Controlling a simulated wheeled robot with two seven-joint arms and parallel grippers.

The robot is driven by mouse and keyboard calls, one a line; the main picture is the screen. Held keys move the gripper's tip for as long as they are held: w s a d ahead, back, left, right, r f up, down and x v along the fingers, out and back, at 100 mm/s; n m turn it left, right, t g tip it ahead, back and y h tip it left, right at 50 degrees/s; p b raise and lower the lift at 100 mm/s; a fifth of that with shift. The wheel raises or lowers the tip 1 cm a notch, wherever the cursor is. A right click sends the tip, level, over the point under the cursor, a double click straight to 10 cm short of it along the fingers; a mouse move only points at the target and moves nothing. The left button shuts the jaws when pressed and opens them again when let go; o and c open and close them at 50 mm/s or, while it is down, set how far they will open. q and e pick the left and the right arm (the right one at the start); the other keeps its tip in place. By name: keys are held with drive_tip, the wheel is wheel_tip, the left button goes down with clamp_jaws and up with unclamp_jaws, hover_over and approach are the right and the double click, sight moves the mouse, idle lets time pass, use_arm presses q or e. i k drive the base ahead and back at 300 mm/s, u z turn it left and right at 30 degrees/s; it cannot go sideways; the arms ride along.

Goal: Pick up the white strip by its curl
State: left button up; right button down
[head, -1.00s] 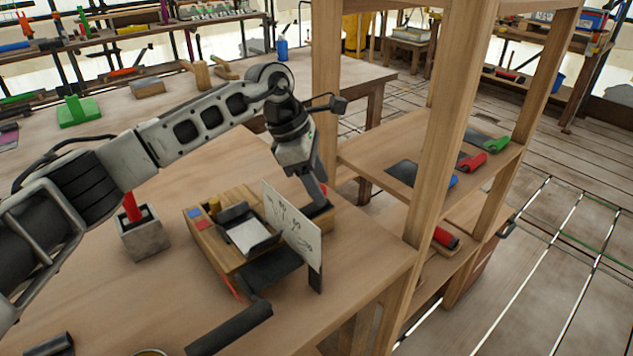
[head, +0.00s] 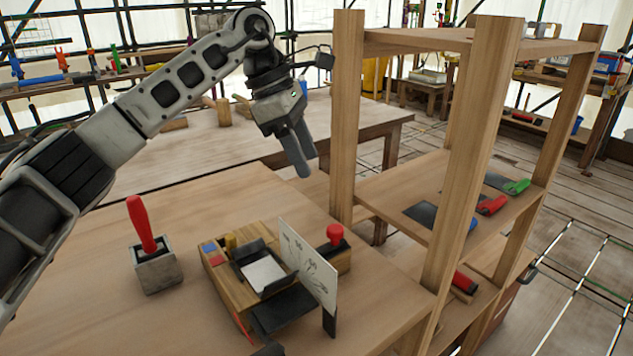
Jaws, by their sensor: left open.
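A small white sheet (head: 265,273) lies in a black tray (head: 248,254) on a wooden block (head: 215,276) on the workbench. It may be the white strip, but I cannot make out a curl on it. My left gripper (head: 304,172) is open and empty, pointing down in the air above and behind the block. Its two fingers partly overlap in this view. My right gripper is not in view.
A white card with plant drawings (head: 308,265) stands upright right of the tray. A red knob (head: 335,234) is behind it. A red-handled tool (head: 140,222) stands in a grey holder (head: 157,272). Wooden shelf posts (head: 348,120) rise at right. The bench's left front is clear.

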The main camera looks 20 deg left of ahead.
sight(259, 269)
drive_tip(key=k, duration=1)
